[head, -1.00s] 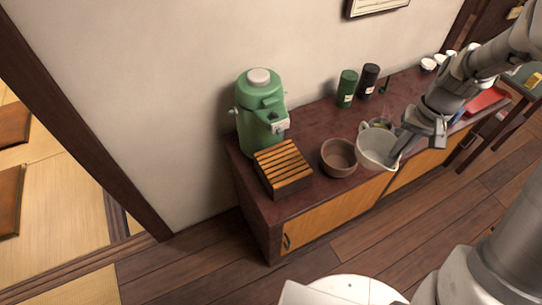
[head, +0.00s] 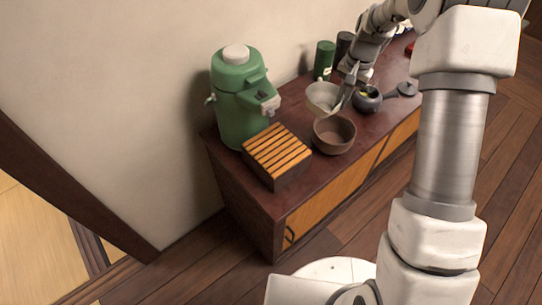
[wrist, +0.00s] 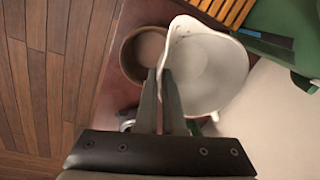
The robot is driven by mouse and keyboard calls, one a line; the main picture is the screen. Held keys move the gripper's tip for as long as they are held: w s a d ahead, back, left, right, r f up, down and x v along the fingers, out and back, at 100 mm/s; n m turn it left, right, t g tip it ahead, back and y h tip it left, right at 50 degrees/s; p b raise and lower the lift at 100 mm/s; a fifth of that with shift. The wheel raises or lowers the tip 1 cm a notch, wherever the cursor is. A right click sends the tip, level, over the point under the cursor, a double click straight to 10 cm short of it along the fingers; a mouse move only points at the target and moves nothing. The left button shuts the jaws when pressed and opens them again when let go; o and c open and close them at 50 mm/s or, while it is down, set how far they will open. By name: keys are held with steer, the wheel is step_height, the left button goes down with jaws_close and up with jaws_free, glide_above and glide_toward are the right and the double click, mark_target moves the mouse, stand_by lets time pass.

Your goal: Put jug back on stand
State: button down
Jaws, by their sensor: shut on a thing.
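The jug is a cream-white open vessel (head: 321,97) and hangs tilted behind the brown bowl in the head view. In the wrist view the jug (wrist: 210,75) fills the middle right, its mouth towards the camera. My gripper (head: 345,97) is shut on the jug's rim; the fingertips (wrist: 160,74) show at its left edge. The slatted wooden stand (head: 278,152), with light slats on a dark box, is empty, left of the bowl and in front of the green dispenser. Its slats (wrist: 232,10) show at the top of the wrist view.
The brown bowl (head: 334,134) stands right of the stand, close to the jug. The green dispenser (head: 240,100) stands at the wall. A dark teapot (head: 368,98) and a green canister (head: 324,60) stand near my gripper. The cabinet's front edge is close to stand and bowl.

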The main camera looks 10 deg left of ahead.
mark_target(334, 102)
steer(key=w+f, duration=0.1)
steer(key=w+a+f+m+b, duration=0.1)
steer(key=f, duration=0.1)
steer(key=shift+w+a, duration=0.1)
steer(key=shift+w+a+f, duration=0.15)
steer(key=shift+a+f, duration=0.05)
steer(key=s+a+f, duration=0.1)
steer(key=s+a, duration=0.3)
steer(key=s+a+f, duration=0.1)
steer(key=s+a, duration=0.3)
steer(key=s, duration=0.1)
steer(key=s+a+f+b, duration=0.1)
steer(key=s+a, duration=0.3)
steer(key=shift+s, duration=0.15)
steer(key=shift+f, duration=0.2)
